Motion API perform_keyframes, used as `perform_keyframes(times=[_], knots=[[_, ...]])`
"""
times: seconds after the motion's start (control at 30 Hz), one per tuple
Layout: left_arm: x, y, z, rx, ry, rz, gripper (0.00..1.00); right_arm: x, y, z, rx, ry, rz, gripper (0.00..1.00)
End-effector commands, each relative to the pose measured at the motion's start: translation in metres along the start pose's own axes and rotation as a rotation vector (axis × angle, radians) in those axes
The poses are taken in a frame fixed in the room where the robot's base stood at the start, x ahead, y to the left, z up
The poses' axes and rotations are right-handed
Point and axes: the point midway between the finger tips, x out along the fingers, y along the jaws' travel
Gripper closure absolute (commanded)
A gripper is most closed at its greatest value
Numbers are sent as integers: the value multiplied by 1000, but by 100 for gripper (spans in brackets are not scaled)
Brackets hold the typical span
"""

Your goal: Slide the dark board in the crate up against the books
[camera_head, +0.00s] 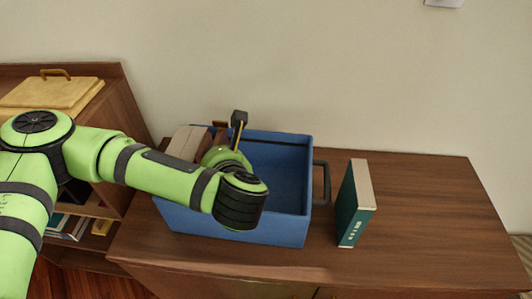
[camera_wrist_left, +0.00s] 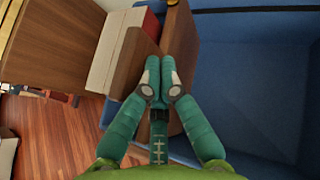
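The blue crate (camera_head: 262,226) stands on the wooden cabinet top. Books (camera_head: 184,142) with pale page edges stand at its left end; they also show in the left wrist view (camera_wrist_left: 112,45), with a brown slab beside them. The dark brown board (camera_wrist_left: 182,50) stands upright to the right of the books, with a gap between. Its top shows in the head view (camera_head: 221,131), partly behind my arm. My left gripper (camera_wrist_left: 160,72) points down into the crate, its teal fingers together, close beside the board. I cannot tell whether they touch it. My right gripper is out of view.
A green book (camera_head: 349,212) stands upright on the cabinet top, right of the crate's dark handle (camera_head: 321,183). The crate's right part is empty. The cabinet top at far right is clear.

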Motion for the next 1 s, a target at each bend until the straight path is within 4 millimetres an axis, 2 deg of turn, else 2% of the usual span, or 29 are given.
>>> perform_keyframes(times=[0.37, 0.47, 0.8, 1.0], knots=[[10, 19, 4, -2, -1, 7, 100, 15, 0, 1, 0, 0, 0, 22], [8, 17, 4, -1, -1, 7, 100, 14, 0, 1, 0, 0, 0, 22], [-3, -8, -3, 0, -1, 0, 100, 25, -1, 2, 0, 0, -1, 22], [-10, -22, -4, 1, 0, -1, 100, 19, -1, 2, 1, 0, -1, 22]])
